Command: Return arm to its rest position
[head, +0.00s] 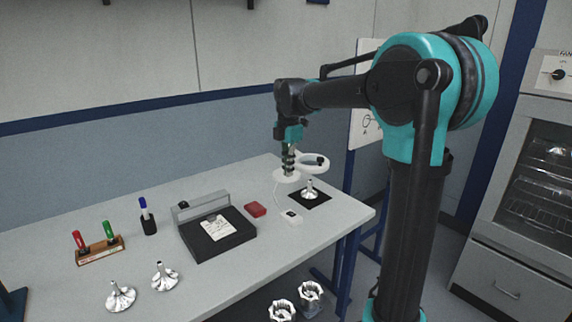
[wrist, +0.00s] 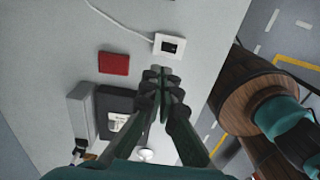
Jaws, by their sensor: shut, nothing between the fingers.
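My gripper (head: 288,162) hangs from my arm over the right part of the table (head: 258,270), in front of a white ring-shaped fixture (head: 313,166). Its fingertips (wrist: 161,76) are together in the wrist view with nothing between them. I cannot tell its exact height above the table. My arm reaches out to the left from its column, bent at the elbow.
A shiny metal part (head: 310,191) stands on a black mat (head: 322,201). A white box (head: 292,217) with a cable, a red block (head: 255,209) and a black tray (head: 215,246) lie nearby. Shiny flared parts (head: 165,276) stand at the front left. An oven (head: 525,190) stands right.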

